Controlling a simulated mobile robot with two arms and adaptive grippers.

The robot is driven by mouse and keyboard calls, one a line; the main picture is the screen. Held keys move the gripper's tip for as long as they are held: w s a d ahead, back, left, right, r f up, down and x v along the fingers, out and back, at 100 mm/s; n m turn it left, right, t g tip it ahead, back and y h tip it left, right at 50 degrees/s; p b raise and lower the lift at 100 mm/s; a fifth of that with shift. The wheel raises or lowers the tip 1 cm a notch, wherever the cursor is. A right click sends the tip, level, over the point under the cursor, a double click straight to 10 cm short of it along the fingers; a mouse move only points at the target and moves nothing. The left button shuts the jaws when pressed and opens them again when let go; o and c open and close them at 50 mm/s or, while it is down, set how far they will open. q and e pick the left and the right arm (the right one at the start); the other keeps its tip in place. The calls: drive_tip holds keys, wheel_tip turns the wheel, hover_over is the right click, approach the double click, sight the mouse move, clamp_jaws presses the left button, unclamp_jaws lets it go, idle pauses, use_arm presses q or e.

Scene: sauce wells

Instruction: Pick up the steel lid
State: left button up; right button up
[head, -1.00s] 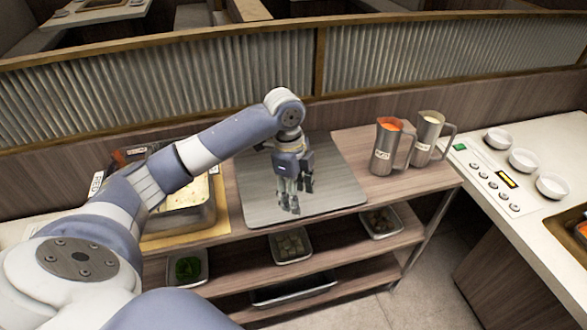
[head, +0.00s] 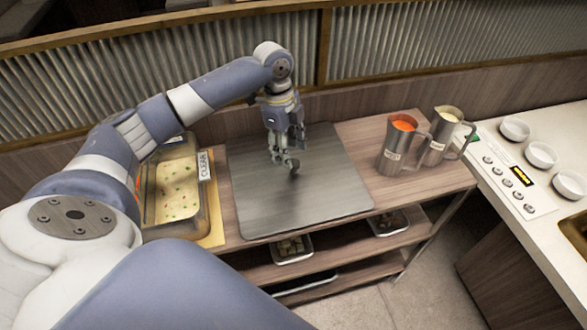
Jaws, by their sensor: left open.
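The steel lid (head: 315,205) is a flat, square grey plate with rounded corners. It lies on the wooden top of the shelf unit in the middle of the head view. My left gripper (head: 285,166) points down over the middle of the lid, its fingers open. A small dark shape shows at the fingertips; I cannot tell whether it is a knob on the lid or a finger pad. I cannot tell whether the fingers touch the lid. My right gripper is not in view.
A tub of pale food with coloured bits (head: 175,190) stands left of the lid, beside a CLEAN label (head: 205,166). Two steel jugs (head: 398,147) (head: 440,140) stand on the right. White bowls (head: 541,155) line the right counter. A corrugated partition (head: 420,50) rises behind.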

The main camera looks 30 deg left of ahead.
sight(294, 162)
use_arm(q)
drive_tip(key=shift+w+f, duration=0.2)
drive_tip(key=shift+f, duration=0.5)
drive_tip(key=f, duration=0.1)
drive_tip(key=f+p, duration=0.1)
drive_tip(key=f, duration=0.1)
drive_tip(key=f+p, duration=0.1)
drive_tip(key=shift+w+d+f, duration=0.2)
drive_tip(key=shift+w+d, duration=0.05)
drive_tip(key=shift+d, duration=0.05)
drive_tip(key=shift+f, duration=0.2)
drive_tip(key=shift+w+r, duration=0.1)
clamp_jaws()
